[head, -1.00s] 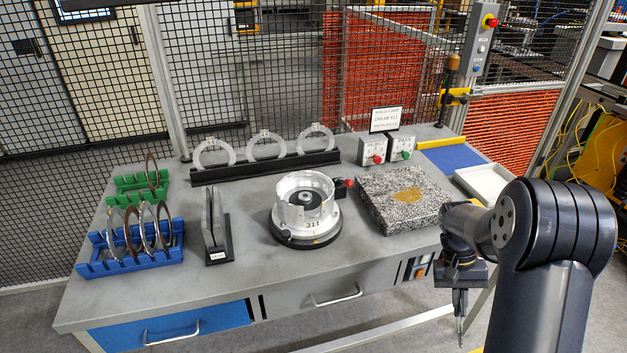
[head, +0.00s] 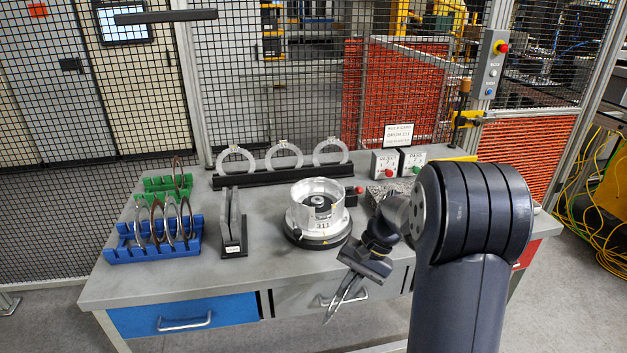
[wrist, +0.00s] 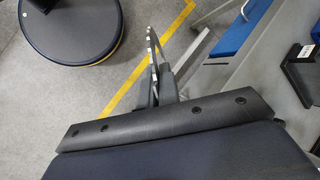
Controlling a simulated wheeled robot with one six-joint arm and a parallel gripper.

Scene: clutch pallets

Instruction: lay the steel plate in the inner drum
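The clutch drum (head: 304,222), a silver open-topped housing marked 311, stands on a round black base at the bench middle. The inner drum (head: 320,201) shows as a dark hub inside it; its floor is mostly hidden. Several ring plates stand on edge in a blue rack (head: 160,252) at the left. Some look silvery like steel (head: 138,222), others brown. The fingers also show in the wrist view (wrist: 153,60), over the floor.
A green rack (head: 155,184) with a brown ring stands behind the blue one. A black upright stand (head: 233,240) is left of the drum. A black rail (head: 285,174) with white rings runs behind. A granite block (head: 380,192) is partly hidden by my arm.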

